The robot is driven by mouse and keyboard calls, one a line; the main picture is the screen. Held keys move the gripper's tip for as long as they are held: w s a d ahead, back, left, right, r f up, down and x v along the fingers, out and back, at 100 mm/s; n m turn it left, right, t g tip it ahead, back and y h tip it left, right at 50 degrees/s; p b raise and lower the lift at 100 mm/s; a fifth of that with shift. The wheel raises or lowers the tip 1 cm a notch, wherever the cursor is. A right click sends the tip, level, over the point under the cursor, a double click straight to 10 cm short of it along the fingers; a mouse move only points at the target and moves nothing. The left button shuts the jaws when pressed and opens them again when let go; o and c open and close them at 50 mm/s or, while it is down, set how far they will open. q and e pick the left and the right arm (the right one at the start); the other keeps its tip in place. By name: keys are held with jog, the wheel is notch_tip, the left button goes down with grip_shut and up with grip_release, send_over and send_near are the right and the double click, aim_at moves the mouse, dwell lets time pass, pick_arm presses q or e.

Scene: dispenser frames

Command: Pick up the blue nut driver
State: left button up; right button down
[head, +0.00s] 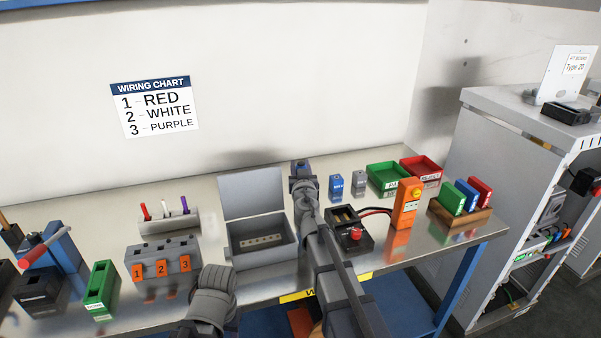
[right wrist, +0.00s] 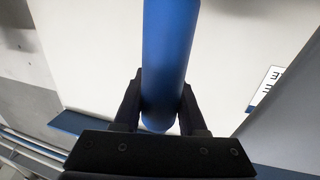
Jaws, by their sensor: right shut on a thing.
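The blue nut driver shows in the right wrist view as a thick blue cylinder (right wrist: 170,60) between my two black fingers. My right gripper (right wrist: 160,105) is shut on it, with the blue length running up out of the top of the picture. In the head view my right gripper (head: 301,168) is raised in front of the wall, above the back of the bench and right of the open grey box. It is small there, and the driver is mostly hidden by my wrist. My left gripper is not in view.
Below my right arm stand an open grey box (head: 262,252) and a black unit with a red button (head: 350,236). An orange meter (head: 405,204), green bin (head: 386,178) and red bin (head: 422,170) are on the right. A numbered block (head: 160,264) stands left.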

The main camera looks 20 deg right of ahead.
notch_tip(320, 180, up, 10)
jog(key=p, duration=0.9)
jog(key=shift+p, duration=0.3)
jog(key=shift+s+f, duration=0.15)
